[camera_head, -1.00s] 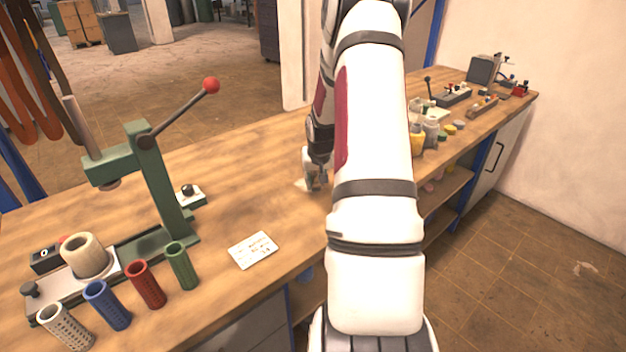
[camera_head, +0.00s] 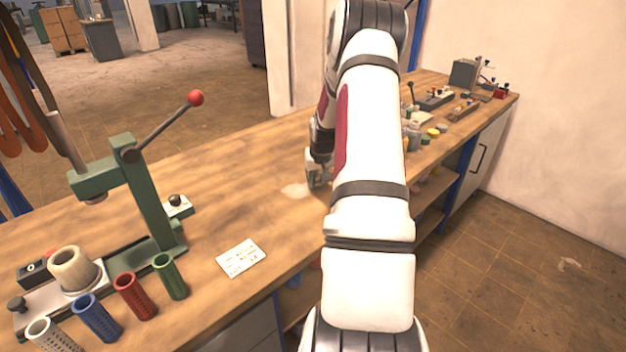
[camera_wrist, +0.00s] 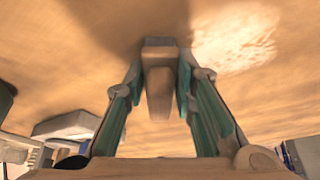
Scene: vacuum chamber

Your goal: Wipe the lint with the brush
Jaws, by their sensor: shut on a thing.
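The lint (camera_head: 295,190) shows as a pale patch on the wooden workbench, just left of my gripper (camera_head: 317,178). In the wrist view the lint (camera_wrist: 235,38) is a whitish patch at upper right. My gripper (camera_wrist: 160,78) has teal-lined fingers shut on a beige, block-like piece, which I take to be the brush (camera_wrist: 158,95). The brush is right beside the patch, low over the bench; I cannot tell whether it touches the wood. In the head view my arm hides most of the brush.
A green lever press (camera_head: 150,195) stands at left, with several coloured perforated tubes (camera_head: 135,297) in front of it. A white card (camera_head: 241,258) lies near the front edge. Small jars (camera_head: 413,135) and fixtures (camera_head: 435,98) stand farther right.

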